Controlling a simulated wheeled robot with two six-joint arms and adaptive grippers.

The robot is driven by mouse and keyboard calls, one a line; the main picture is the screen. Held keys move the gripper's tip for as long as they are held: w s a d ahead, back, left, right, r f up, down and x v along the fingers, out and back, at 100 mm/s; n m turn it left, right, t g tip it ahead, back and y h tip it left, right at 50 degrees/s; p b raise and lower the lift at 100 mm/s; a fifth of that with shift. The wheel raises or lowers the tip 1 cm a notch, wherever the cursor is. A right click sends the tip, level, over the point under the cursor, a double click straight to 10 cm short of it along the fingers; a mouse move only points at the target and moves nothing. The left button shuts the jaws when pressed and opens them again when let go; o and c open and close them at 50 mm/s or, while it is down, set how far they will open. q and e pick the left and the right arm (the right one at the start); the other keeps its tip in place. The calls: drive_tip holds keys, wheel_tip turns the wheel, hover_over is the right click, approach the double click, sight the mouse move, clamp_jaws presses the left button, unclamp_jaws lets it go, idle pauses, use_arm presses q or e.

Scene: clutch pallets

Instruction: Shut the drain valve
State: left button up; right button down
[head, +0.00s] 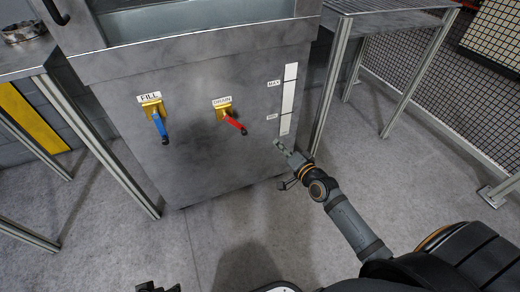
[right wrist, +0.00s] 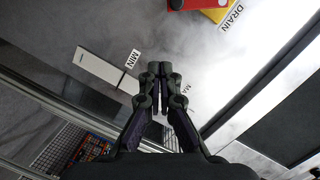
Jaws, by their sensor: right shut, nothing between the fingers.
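The drain valve has a yellow body (head: 222,108) under a DRAIN label and a red lever (head: 236,123) slanting down to the right, with a dark tip. In the right wrist view, part of the red lever (right wrist: 186,4) and the yellow body (right wrist: 216,10) show at the top edge. My right gripper (head: 279,145) is shut and empty, right of and below the red lever and apart from it. In the right wrist view its fingertips (right wrist: 160,72) meet. A dark part at the bottom edge appears to be my left gripper (head: 158,288); its jaws are mostly cut off.
The fill valve's blue lever (head: 160,126) hangs down left of the drain valve on the grey metal tank (head: 200,170). A white level gauge (head: 289,98) with MAX and MIN labels is at right. Metal tables (head: 390,6) stand on both sides. The floor in front is clear.

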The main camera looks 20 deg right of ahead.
sight(236, 126)
use_arm(q)
drive_tip(key=w+r+t+b, duration=0.4)
drive_tip(key=w+r+t, duration=0.6)
drive_tip(key=w, duration=0.4)
drive_tip(key=shift+w+r+b, duration=0.3)
drive_tip(key=shift+r+b, duration=0.05)
drive_tip(key=shift+r, duration=0.5)
use_arm(e)
drive_tip(key=w+a+f, duration=0.1)
drive_tip(key=w+a, duration=0.5)
drive_tip(key=w, duration=0.4)
drive_tip(key=shift+f, duration=0.15)
